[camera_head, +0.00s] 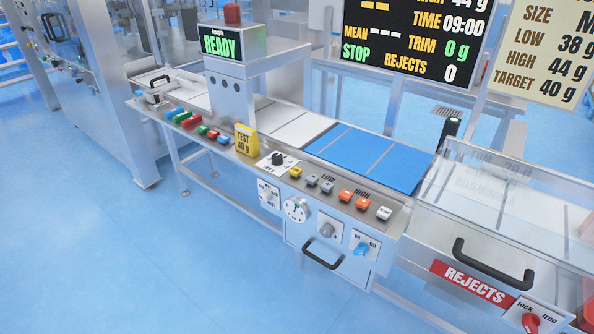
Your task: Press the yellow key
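The yellow key (295,172) is a small raised button on the sloped front panel of the weighing line, near the middle of the view. It is the leftmost of a row of keys, just right of a white plate with a black knob (278,158). Two grey keys (312,180) marked LOW, two orange keys (346,195) marked HIGH and a white key (384,213) follow to its right. Nothing touches or covers the yellow key. Neither of my grippers is in view.
A yellow TEST 40 g block (246,140) stands left of the keys. Coloured pieces (187,120) lie farther left. The blue belt (365,157) lies behind the keys. Dials and a black handle (322,256) project below. A clear-covered REJECTS bin (470,283) stands right. The display (220,42) reads READY.

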